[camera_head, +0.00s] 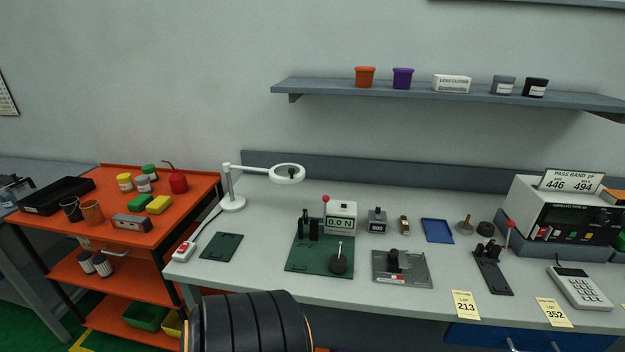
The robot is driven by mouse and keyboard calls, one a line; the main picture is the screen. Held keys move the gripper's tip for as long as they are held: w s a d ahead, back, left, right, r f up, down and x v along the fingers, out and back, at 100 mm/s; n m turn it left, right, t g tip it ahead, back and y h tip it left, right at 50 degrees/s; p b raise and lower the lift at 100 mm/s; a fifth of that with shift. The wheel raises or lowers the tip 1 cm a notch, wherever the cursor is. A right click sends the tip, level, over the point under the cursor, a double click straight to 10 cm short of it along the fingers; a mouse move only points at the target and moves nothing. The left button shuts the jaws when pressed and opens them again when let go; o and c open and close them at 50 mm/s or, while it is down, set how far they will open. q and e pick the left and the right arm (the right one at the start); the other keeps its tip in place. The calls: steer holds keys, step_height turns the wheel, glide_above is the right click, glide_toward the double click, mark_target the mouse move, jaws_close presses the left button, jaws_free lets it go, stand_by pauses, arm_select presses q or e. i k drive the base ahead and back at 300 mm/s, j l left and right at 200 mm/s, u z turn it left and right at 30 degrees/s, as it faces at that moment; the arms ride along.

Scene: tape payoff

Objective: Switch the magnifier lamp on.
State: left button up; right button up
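The white magnifier lamp (287,173) stands near the bench's left back, its round base on the top and its arm reaching right to a ring head. Neither gripper is in view; a dark ribbed part, seemingly mine, fills the bottom middle.
A dark green plate (221,246) lies right of the switch box. A force gauge stand (319,260), a grey fixture (402,268) and a calculator (580,287) stand further right. An orange cart (190,193) stands at the left.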

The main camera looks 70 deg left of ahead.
mark_target(182, 249)
steer(key=u, duration=2.95)
